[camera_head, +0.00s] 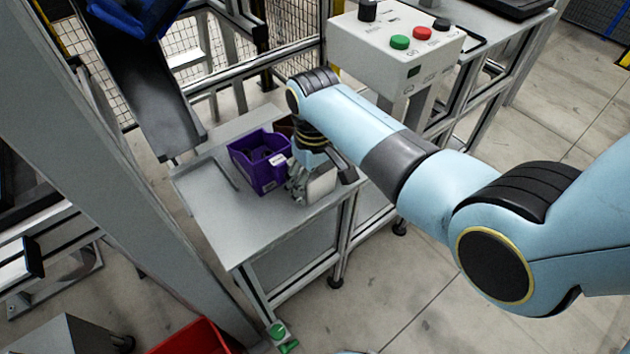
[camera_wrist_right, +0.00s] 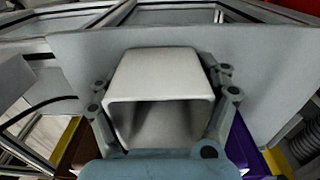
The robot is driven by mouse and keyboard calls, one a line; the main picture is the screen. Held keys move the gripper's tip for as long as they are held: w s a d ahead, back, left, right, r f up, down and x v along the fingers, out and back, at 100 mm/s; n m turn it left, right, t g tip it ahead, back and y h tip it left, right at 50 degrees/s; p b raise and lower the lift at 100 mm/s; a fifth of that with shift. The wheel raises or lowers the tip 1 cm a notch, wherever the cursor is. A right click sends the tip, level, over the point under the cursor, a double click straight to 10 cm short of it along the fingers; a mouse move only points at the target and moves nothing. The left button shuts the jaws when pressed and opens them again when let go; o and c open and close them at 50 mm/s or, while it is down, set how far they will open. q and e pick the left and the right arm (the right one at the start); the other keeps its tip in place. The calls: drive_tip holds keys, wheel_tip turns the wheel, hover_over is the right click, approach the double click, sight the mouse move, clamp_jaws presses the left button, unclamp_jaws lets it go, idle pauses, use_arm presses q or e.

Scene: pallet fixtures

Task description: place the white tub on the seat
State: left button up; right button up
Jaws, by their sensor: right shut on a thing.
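The white tub (camera_wrist_right: 156,75) fills the middle of the right wrist view, with its open end facing the camera. The fingers of my right gripper (camera_wrist_right: 160,110) lie on both its sides and are shut on it. In the head view my right gripper (camera_head: 300,185) is over the grey table, with the pale tub (camera_head: 321,186) partly hidden beside its fingers. I cannot tell whether the tub touches the table. I cannot make out the seat for certain. My left gripper is not in view.
A purple bin (camera_head: 258,163) stands on the grey table (camera_head: 235,220), just left of my right gripper. A control box with buttons (camera_head: 395,45) stands behind my arm. A dark chute (camera_head: 140,80) ends at the table's back left. The table's front left is clear.

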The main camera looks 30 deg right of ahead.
drive_tip(key=shift+f, duration=0.1)
drive_tip(key=o, duration=1.2)
